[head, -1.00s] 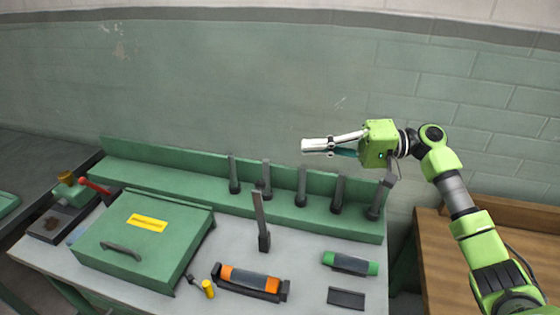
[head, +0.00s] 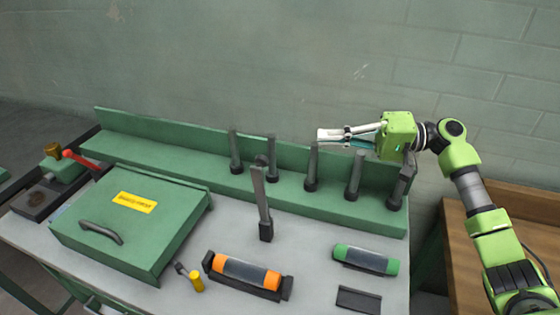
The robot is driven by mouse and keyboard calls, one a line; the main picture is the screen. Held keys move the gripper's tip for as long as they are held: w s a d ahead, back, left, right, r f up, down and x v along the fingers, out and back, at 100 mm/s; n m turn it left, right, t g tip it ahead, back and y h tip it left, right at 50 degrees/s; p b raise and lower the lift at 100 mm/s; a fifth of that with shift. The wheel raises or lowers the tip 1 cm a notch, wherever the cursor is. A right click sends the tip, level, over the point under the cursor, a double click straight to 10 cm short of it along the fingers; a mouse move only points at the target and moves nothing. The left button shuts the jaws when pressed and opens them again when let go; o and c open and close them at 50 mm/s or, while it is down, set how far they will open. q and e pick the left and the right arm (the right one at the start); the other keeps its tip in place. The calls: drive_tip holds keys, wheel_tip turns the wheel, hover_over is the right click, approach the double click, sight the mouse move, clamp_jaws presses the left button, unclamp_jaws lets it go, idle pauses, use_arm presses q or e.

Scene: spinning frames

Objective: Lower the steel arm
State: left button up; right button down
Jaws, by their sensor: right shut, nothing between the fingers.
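The steel arm (head: 260,195) stands upright, leaning slightly, from a dark foot on the grey table top, just in front of the green ledge. My right gripper (head: 320,137) is shut and empty. It points left, above the green ledge, up and to the right of the steel arm's top and apart from it. My left gripper is not in view.
Several dark posts (head: 312,168) stand along the green ledge (head: 150,158). A green lidded box (head: 100,230) is at the left. An orange roller (head: 245,272) in a black cradle, a yellow-handled piece (head: 196,281) and a green roller (head: 366,259) lie in front.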

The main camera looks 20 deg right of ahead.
drive_tip(key=a+f+p, duration=0.1)
drive_tip(key=a+p, duration=0.6)
drive_tip(key=a, duration=0.4)
drive_tip(key=shift+a+f, duration=0.3)
drive_tip(key=shift+a, duration=0.05)
